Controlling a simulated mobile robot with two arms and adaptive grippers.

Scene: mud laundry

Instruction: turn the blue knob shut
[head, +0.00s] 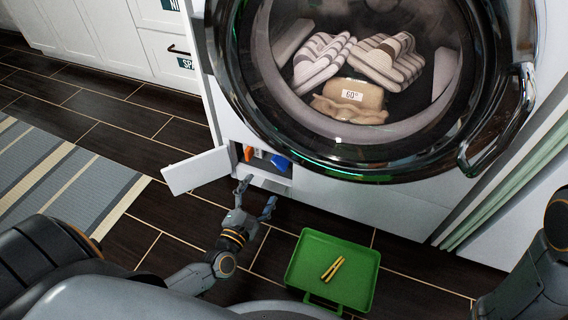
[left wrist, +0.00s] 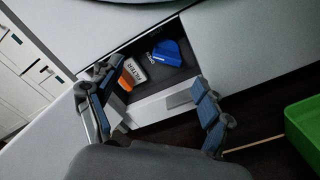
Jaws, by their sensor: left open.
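The blue knob (head: 280,162) sits inside a small open compartment low on the front of the washing machine. In the left wrist view the blue knob (left wrist: 167,52) is at the compartment's right side, next to a white label that is partly legible. My left gripper (head: 256,190) is open and empty just in front of the compartment's lower edge. In the left wrist view its two fingers (left wrist: 152,106) are spread wide, with the knob beyond them and not touched. My right arm shows at the right edge of the head view, but its gripper is out of view.
An orange part (head: 248,153) is left of the knob. The compartment's white flap (head: 197,171) hangs open to the left. A green tray (head: 305,264) holding a yellow item (head: 333,269) lies on the floor. The washer's round door (head: 350,150) is above. A striped rug (head: 60,190) lies left.

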